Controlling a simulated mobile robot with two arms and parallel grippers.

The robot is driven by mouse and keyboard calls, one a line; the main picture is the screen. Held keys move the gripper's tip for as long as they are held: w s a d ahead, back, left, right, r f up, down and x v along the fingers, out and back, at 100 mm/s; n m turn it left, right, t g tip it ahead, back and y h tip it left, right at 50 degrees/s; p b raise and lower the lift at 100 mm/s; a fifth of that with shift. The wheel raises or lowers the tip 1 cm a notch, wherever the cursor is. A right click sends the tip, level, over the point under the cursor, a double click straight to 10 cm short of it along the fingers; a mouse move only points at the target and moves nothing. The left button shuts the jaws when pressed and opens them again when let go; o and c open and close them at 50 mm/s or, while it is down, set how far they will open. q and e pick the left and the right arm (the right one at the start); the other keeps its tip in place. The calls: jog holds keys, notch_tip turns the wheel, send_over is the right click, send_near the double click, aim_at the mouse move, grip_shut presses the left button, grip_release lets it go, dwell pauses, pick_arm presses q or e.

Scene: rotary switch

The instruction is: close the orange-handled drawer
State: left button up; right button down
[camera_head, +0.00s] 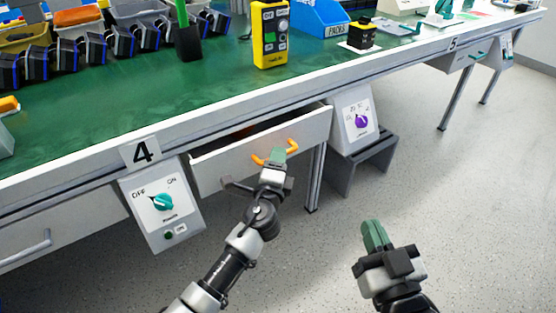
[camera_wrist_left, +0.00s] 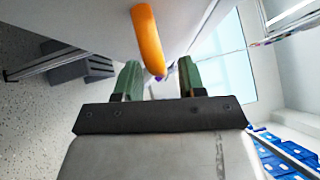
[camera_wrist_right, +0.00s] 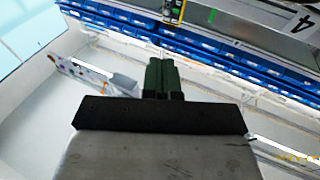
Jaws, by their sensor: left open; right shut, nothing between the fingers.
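The drawer (camera_head: 230,169) with the orange handle (camera_head: 291,146) stands partly open under the green-topped workbench, its inside showing dark behind the front. My left gripper (camera_head: 277,156) is in front of the drawer at the orange handle. In the left wrist view, its two green fingers (camera_wrist_left: 160,80) are apart, and the orange handle (camera_wrist_left: 148,40) reaches down to between their tips. I cannot tell whether they touch it. My right gripper (camera_head: 374,235) hangs over the floor to the right, away from the drawer. Its fingers are together and empty in the right wrist view (camera_wrist_right: 162,75).
A switch box (camera_head: 160,205) with a teal knob hangs left of the drawer. A box with a purple knob (camera_head: 361,122) is on its right, above a grey stand (camera_head: 362,160). A yellow device (camera_head: 270,35) stands on the workbench (camera_head: 130,110). The floor at right is clear.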

aim_at(268, 149)
pick_arm(q)
jog(key=shift+w+r, duration=0.1)
jog(key=shift+w, duration=0.4)
pick_arm(e)
jog(key=shift+r+t, duration=0.25)
jog(key=shift+t, duration=0.05)
pick_arm(q)
grip_shut()
